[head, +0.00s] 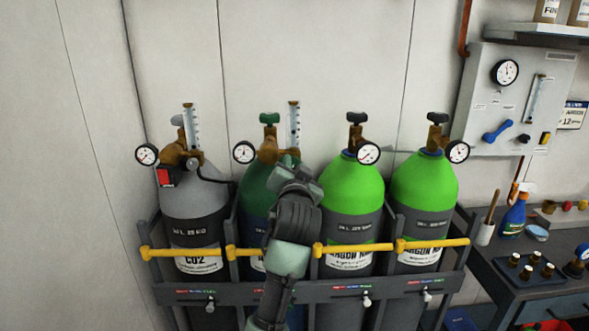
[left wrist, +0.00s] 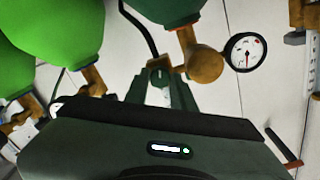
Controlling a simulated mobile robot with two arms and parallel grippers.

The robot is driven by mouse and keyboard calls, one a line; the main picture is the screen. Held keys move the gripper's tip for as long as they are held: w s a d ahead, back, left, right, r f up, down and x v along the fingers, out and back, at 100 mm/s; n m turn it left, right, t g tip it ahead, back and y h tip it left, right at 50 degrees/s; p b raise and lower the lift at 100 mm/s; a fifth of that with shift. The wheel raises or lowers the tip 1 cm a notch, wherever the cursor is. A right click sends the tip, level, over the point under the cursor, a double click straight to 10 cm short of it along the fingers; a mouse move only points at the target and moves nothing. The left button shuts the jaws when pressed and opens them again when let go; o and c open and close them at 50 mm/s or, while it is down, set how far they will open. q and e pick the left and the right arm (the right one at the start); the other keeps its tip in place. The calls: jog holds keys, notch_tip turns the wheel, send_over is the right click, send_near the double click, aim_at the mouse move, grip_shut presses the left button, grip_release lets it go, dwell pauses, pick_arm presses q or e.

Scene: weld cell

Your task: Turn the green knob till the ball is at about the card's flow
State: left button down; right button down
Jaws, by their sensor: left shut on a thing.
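My left gripper (head: 290,166) reaches up in front of the second cylinder from the left, at the foot of its flow tube (head: 293,124). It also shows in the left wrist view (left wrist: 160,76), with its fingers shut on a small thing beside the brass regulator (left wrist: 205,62). That thing is the green knob by its place, but the fingers mostly hide it. The ball in the tube is too small to make out. The card (head: 573,115) hangs at the right; it seems to read argon and 12. My right gripper is not in view.
The dark green cylinder (head: 256,185) stands between a grey CO2 cylinder (head: 192,190) and bright green cylinders (head: 350,185) in a rack with yellow bars (head: 360,249). Gauges stick out close by. A wall panel (head: 520,75) and bench (head: 545,290) are at the right.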

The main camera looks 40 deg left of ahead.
pick_arm(q)
jog(key=shift+f+n, duration=0.15)
jog(key=shift+n, duration=0.65)
jog(key=c, duration=1.2)
grip_release()
jog(key=shift+o, duration=0.2)
jog(key=b+v, duration=0.2)
jog(key=v, duration=0.5)
jog(key=shift+s+d, duration=0.3)
jog(key=shift+d, duration=0.05)
jog(key=shift+w, duration=0.1)
